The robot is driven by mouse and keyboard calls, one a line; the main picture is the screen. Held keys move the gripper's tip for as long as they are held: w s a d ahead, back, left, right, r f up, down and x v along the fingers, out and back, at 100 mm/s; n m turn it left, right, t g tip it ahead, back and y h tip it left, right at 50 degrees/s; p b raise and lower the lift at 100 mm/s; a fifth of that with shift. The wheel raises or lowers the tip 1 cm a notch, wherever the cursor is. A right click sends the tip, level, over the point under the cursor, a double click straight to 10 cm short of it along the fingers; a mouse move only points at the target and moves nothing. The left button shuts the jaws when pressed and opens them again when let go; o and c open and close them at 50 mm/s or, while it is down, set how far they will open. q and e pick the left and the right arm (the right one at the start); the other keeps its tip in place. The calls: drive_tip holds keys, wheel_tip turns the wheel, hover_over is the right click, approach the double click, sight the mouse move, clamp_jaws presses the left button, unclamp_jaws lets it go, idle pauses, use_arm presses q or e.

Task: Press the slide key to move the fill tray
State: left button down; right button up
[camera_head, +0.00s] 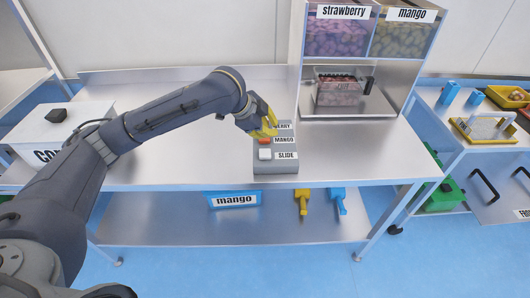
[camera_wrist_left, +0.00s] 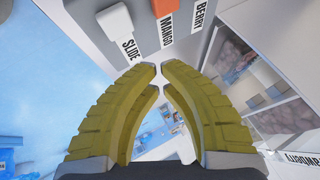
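The grey key panel (camera_head: 275,168) stands on the steel table with keys labelled SLIDE, MANGO and BERRY. The white slide key (camera_head: 265,155) is at its near end, with the orange mango key (camera_head: 264,141) behind it. The slide key also shows in the left wrist view (camera_wrist_left: 114,19). The fill tray (camera_head: 338,92), with dark reddish contents, sits below the dispenser. My left gripper (camera_head: 270,130) is over the panel's far part, near the mango and berry keys, hiding the berry key. Its yellow fingertips (camera_wrist_left: 160,75) meet with nothing between them. My right gripper is not visible.
Dispenser bins labelled strawberry (camera_head: 340,35) and mango (camera_head: 402,38) stand at the back right. A white box (camera_head: 62,128) is at the left. Below the table are a blue mango bin (camera_head: 233,200) and yellow and blue tools. The table's middle is clear.

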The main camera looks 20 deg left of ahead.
sight(269, 150)
use_arm(q)
drive_tip(key=shift+f, duration=2.75)
drive_tip(key=shift+f, duration=0.2)
drive_tip(key=shift+f, duration=0.25)
drive_tip(key=shift+f, duration=0.5)
idle(0.4)
drive_tip(key=shift+r, duration=3.45)
